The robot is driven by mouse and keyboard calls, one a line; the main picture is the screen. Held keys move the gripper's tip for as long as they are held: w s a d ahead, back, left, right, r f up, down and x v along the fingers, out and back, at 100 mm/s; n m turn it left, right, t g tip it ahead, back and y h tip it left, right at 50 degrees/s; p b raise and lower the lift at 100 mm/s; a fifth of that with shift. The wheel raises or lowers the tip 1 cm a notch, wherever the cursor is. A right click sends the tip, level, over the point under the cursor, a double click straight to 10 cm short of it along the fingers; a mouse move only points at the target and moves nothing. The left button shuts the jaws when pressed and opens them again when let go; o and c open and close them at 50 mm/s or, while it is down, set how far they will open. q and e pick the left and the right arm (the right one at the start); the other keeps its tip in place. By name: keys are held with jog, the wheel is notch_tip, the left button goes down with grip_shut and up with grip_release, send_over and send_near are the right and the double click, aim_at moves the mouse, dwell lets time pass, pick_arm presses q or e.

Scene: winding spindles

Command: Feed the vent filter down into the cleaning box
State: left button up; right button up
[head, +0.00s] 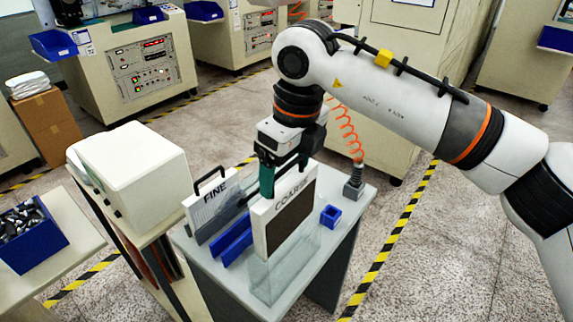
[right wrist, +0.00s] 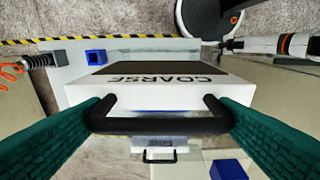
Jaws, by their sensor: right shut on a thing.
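The vent filter marked COARSE (head: 290,212) is a white upright panel with a dark brown face. My right gripper (head: 277,172) is shut on its black handle, which spans between the green fingers in the right wrist view (right wrist: 158,124). The filter hangs at the clear cleaning box (head: 283,273) on the grey table. Its lower edge is at or near the box's mouth; I cannot tell whether it is inside. A second filter marked FINE (head: 213,206), with a black handle, stands to the left. My left gripper is not in view.
Blue rails (head: 236,243) lie between the two filters. A small blue cube-shaped holder (head: 330,216) and a grey post with an orange coiled cord (head: 353,188) stand to the right. A white box (head: 130,170) and a blue bin of metal parts (head: 30,235) are at left.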

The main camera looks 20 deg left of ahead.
aim_at(287, 223)
jog(key=shift+f+b, duration=5.85)
jog(key=shift+f, duration=1.2)
jog(key=o, duration=1.2)
jog(key=shift+o, duration=0.2)
jog(key=r, duration=0.4)
jog(key=d+r, duration=0.1)
jog(key=r, duration=0.7)
jog(key=shift+s+d, duration=0.35)
